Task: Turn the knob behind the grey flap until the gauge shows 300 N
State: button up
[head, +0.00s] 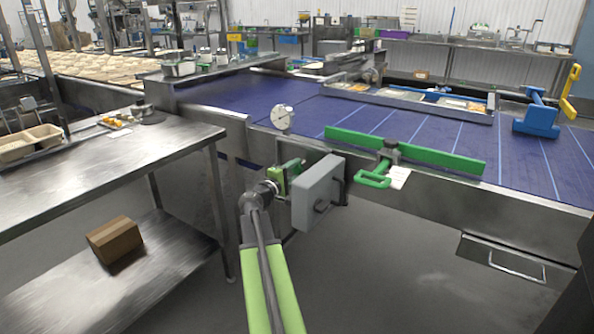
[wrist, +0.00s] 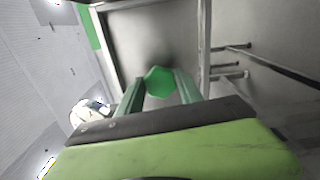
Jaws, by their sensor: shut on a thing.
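The grey flap (head: 318,194) stands swung open at the side of the blue conveyor, to the right of my gripper. My gripper (head: 295,165) reaches into the space behind it. In the wrist view the green knob (wrist: 159,82) sits between the two fingers of my gripper (wrist: 158,92), which are shut on it. In the head view the knob is hidden by my gripper and the flap. The round white gauge (head: 282,118) stands on the conveyor edge above. It shows at the left in the wrist view (wrist: 88,112), partly covered; its reading is too small to tell.
A green bar with a green handle (head: 373,180) is on the conveyor's side, right of the flap. A steel table (head: 100,165) stands at the left, with a cardboard box (head: 114,238) on its lower shelf. The floor right of my arm is clear.

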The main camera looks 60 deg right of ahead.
jog(key=shift+s, duration=0.15)
jog(key=o, duration=1.4)
jog(key=shift+c, duration=0.2)
jog(key=shift+o, duration=0.2)
